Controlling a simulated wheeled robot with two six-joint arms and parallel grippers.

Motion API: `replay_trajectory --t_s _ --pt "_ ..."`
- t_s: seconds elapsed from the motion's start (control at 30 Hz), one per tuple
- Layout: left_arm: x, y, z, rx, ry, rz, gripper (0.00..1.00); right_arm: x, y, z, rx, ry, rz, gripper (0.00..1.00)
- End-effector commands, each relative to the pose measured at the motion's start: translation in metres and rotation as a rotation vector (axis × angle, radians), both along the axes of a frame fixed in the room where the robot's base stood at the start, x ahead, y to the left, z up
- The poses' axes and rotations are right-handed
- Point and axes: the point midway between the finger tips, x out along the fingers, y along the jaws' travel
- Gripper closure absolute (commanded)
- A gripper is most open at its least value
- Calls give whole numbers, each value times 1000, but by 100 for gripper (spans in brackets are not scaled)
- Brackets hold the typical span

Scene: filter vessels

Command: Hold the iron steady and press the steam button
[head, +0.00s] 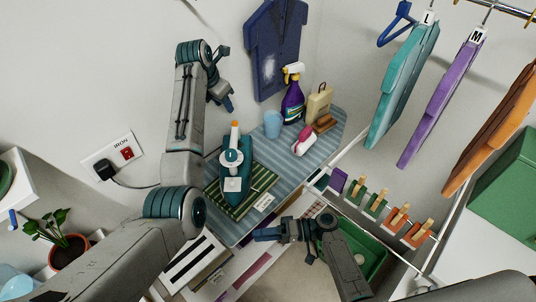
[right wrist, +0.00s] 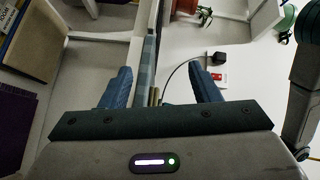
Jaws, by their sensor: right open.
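The teal iron (head: 236,172) rests on a dark green striped pad (head: 262,181) on the ironing board. It has a round teal part in a white ring, a white square patch and an orange end. I cannot tell which part is the steam button. My left gripper (head: 224,92) is above and beyond the iron, apart from it; its opening is unclear. My right gripper (head: 282,243) is near the board's front edge, right of and below the iron in the head view, open and empty. Its spread fingers also show in the right wrist view (right wrist: 163,86).
The blue striped ironing board (head: 292,172) holds a purple spray bottle (head: 292,103), blue cup (head: 272,124), pink-and-white bottle (head: 303,141) and brown brush (head: 325,123). A wall socket (head: 126,153) has a plugged black cord. A green bin (head: 365,245) lies near my right arm.

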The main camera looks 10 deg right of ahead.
Motion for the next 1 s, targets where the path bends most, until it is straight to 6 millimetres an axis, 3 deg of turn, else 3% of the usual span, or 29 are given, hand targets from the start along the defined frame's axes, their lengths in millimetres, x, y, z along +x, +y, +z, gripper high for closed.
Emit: replay_trajectory --t_s 0.03,0.1,0.2,0.4,0.6,0.83,1.0 --pt "0 0 0 0 0 0 64 5 3 31 75 -64 36 44" --pt "0 0 0 0 0 0 64 9 3 73 179 -166 88 44" --pt "0 0 0 0 0 0 64 33 -4 115 234 -412 107 44" --pt "0 0 0 0 0 0 64 103 -21 132 98 -850 31 44" --pt "0 0 0 0 0 0 64 154 -37 151 -27 -1187 -7 44" --pt "0 0 0 0 0 0 64 178 -43 162 -92 -1354 -20 44" --pt "0 0 0 0 0 0 64 182 -27 163 -96 -1366 -22 44"
